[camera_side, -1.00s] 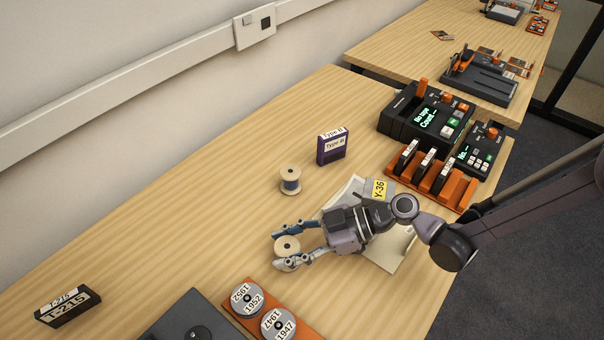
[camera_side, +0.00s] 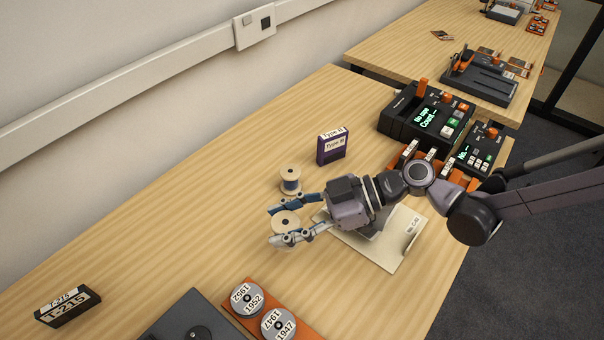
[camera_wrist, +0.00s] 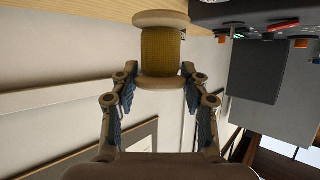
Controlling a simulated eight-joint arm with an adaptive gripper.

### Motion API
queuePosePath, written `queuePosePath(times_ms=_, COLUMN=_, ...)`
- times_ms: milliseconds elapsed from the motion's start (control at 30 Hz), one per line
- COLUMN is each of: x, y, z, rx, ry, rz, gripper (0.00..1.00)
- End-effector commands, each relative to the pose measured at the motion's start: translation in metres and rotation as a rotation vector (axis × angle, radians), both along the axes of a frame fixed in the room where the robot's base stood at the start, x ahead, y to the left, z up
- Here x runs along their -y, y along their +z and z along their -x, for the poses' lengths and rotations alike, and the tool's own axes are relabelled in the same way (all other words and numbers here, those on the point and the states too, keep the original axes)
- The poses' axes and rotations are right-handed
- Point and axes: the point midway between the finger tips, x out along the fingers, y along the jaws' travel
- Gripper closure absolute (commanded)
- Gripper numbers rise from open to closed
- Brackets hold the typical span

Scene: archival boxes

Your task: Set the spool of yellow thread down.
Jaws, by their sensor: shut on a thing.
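My gripper (camera_side: 273,225) is shut on the spool of yellow thread (camera_side: 286,221), with one finger on each side of it.
A purple box (camera_side: 332,146) is farther back. A cream folder (camera_side: 393,252) lies under my arm. Labelled reels (camera_side: 247,298) sit at the front. Bare table lies to the left.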

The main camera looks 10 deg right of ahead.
Motion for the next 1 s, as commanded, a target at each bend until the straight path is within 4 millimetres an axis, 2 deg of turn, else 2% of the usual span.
queuePosePath(times_ms=167, x=-0.001, y=0.015, z=-0.009, rx=0.000, ry=-0.002, rz=0.000, gripper=0.90)
queuePosePath(times_ms=433, x=0.000, y=0.026, z=-0.080, rx=-0.001, ry=-0.004, rz=0.000, gripper=0.90)
queuePosePath(times_ms=500, x=0.001, y=0.028, z=-0.094, rx=0.000, ry=-0.003, rz=0.000, gripper=0.90)
queuePosePath(times_ms=600, x=0.001, y=0.028, z=-0.104, rx=0.000, ry=0.000, rz=0.000, gripper=0.90)
queuePosePath(times_ms=767, x=-0.019, y=0.016, z=-0.098, rx=0.000, ry=0.004, rz=-0.001, gripper=0.90)
queuePosePath(times_ms=1000, x=-0.063, y=-0.013, z=-0.079, rx=0.000, ry=0.004, rz=0.000, gripper=0.90)
